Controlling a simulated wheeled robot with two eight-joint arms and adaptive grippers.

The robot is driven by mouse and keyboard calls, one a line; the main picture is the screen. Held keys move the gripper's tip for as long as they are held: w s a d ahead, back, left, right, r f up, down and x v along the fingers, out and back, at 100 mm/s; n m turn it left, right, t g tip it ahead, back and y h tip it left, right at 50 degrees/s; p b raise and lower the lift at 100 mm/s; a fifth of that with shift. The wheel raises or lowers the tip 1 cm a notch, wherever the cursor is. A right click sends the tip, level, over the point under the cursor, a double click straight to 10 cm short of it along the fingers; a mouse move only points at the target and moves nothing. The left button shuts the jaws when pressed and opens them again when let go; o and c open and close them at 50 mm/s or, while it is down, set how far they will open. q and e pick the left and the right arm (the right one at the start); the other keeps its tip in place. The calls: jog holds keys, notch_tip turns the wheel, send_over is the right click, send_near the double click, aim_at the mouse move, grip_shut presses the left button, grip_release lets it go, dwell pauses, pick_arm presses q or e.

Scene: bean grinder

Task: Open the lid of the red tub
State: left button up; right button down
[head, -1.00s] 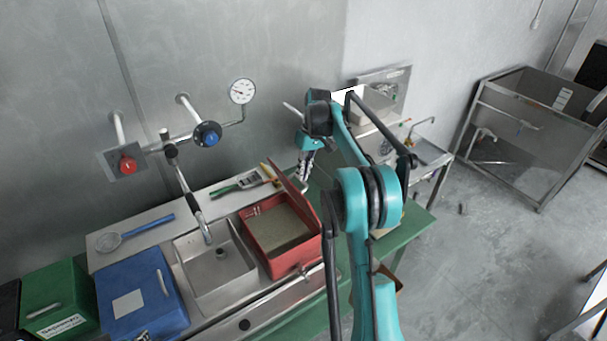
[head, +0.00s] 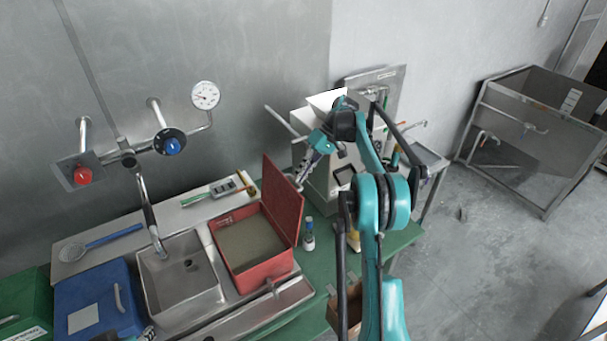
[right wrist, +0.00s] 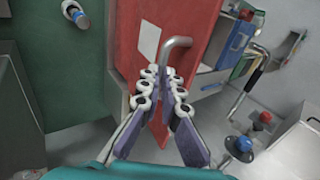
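The red tub (head: 231,269) stands right of the sink, with brown contents showing. Its red lid (head: 284,197) stands up along the tub's right edge, leaning a little outward. In the right wrist view the lid's outer face (right wrist: 130,60) carries a pale label and a bent metal handle (right wrist: 178,44). My right gripper (head: 301,183) is behind the lid on its right side. In the right wrist view its fingertips (right wrist: 163,76) are closed around one end of the handle. A small part of what looks like my left gripper (head: 148,332) shows at the bottom edge; its fingers are unclear.
A blue tub (head: 95,300) and a green tub stand to the left of the metal sink (head: 180,275). A small bottle (head: 309,235) stands on the green table beside the red tub. A white machine (head: 318,165) is behind my right arm.

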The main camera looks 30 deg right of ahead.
pick_arm(q)
jog(key=shift+a+f, duration=0.1)
jog(key=shift+f, duration=0.15)
pick_arm(e)
jog(key=shift+s+a+f, duration=0.15)
jog(key=shift+f, duration=0.45)
jog(key=shift+s+a+f, duration=0.1)
jog(key=shift+f, duration=0.45)
jog(key=c, duration=1.6)
grip_release()
jog(key=shift+a, duration=0.1)
jog(key=shift+w+f, duration=0.1)
jog(key=shift+w, duration=0.35)
pick_arm(q)
jog(key=shift+w+r, duration=0.1)
jog(key=shift+w, duration=0.15)
pick_arm(e)
jog(key=v, duration=0.7)
jog(key=shift+r, duration=0.3)
